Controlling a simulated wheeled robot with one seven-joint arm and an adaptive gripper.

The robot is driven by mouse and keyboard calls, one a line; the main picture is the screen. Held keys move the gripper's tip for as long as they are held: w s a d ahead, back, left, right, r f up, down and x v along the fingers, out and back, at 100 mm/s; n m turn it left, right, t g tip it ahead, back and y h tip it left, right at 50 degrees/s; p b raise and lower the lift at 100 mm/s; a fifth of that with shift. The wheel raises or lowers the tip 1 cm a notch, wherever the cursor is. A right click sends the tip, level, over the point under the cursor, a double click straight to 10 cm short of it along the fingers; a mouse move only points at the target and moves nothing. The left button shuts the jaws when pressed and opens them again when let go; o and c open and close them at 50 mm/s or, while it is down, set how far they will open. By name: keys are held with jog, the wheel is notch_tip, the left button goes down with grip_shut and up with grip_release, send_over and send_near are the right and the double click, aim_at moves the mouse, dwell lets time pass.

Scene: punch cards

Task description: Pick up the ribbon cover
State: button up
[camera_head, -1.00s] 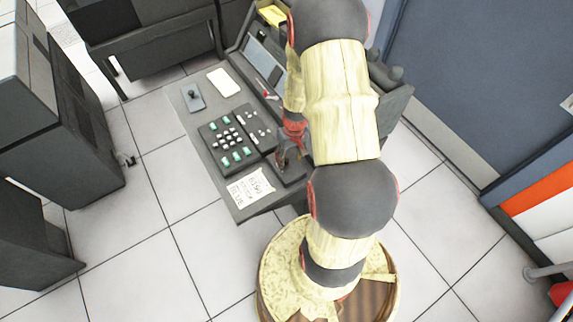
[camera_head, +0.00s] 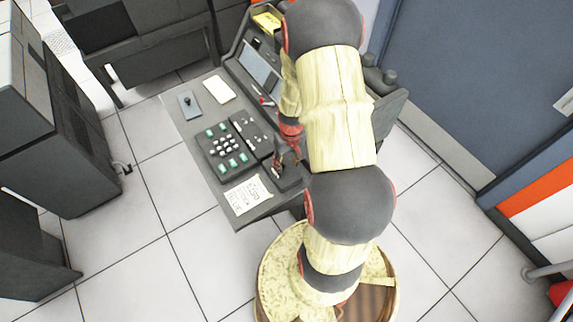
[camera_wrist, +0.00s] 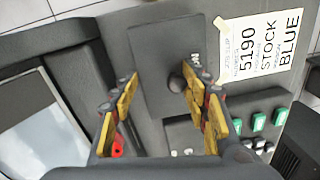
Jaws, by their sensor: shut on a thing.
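The ribbon cover (camera_wrist: 158,45) is a dark grey rectangular plate with a round black knob (camera_wrist: 177,82), seen in the wrist view on the console's sloping desk. My gripper (camera_wrist: 160,97) is at this plate, one finger toward each long side, with the knob close to the right finger. The fingers stand well apart but are shut on the cover. In the head view my gripper (camera_head: 285,160) is low over the console's right front, and the dark cover (camera_head: 291,178) shows partly below it. I cannot tell whether the cover is lifted off the desk.
Beside the cover lie a keypad (camera_head: 224,149) with green and white keys and a paper card (camera_head: 247,194) reading "5190 STOCK BLUE". The console's upright screen panel (camera_head: 258,68) rises behind. Dark cabinets (camera_head: 55,120) stand at left. Floor tiles are clear in front.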

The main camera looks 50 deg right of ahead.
aim_at(286, 167)
notch_tip(286, 167, up, 3)
jog(key=shift+p, duration=0.5)
jog(key=s+a+r+p, duration=0.3)
jog(key=s+r+p, duration=0.1)
jog(key=s+r, duration=0.6)
jog(key=s, duration=0.3)
jog(key=shift+s+a+r, duration=0.15)
jog(key=shift+s+a, duration=0.1)
jog(key=shift+a, duration=0.1)
jog(key=shift+r+p, duration=1)
jog(key=shift+r, duration=0.05)
jog(key=shift+c, duration=0.2)
jog(key=shift+w, duration=0.1)
